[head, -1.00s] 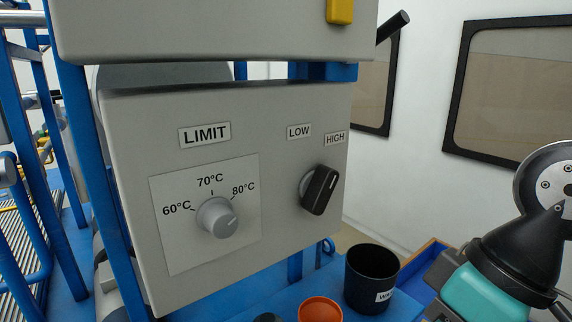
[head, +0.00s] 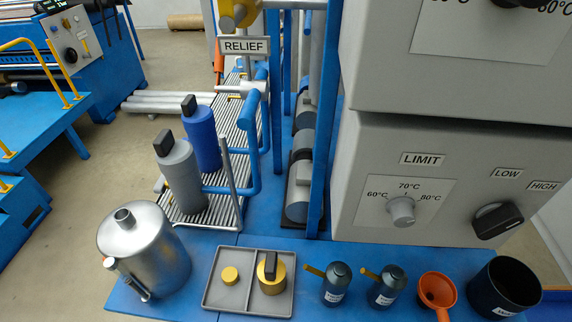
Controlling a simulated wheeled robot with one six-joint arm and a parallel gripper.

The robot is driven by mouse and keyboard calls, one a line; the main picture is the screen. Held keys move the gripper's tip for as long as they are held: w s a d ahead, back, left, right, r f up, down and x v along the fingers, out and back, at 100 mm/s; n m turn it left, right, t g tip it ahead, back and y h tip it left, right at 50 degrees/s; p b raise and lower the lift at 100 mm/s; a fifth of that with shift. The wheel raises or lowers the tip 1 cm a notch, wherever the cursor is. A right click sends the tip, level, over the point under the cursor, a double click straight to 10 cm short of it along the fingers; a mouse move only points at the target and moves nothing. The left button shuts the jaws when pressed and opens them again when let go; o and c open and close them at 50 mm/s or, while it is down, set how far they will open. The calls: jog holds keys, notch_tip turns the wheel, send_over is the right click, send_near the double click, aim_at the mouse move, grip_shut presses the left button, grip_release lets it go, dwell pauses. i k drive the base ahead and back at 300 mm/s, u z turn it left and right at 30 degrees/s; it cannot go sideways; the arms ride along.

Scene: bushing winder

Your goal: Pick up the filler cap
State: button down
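A grey two-part tray (head: 213,301) lies on the blue bench at the front. Its left compartment holds a small round gold cap (head: 230,275). Its right compartment holds a larger gold cap with an upright black handle (head: 272,278). Neither carries a readable label, so I cannot tell which is the filler cap. A silver metal can (head: 146,254) with a short open neck and a side handle stands left of the tray. My gripper is not in view.
Two dark oil cans (head: 336,285) (head: 386,288), an orange funnel (head: 437,291) and a black cup (head: 503,288) stand right of the tray. A grey bottle (head: 181,175) and a blue bottle (head: 202,139) stand on the grating behind. The grey control box (head: 450,225) overhangs the bench at right.

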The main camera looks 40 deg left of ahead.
aim_at(230, 276)
jog(key=u, duration=2.1)
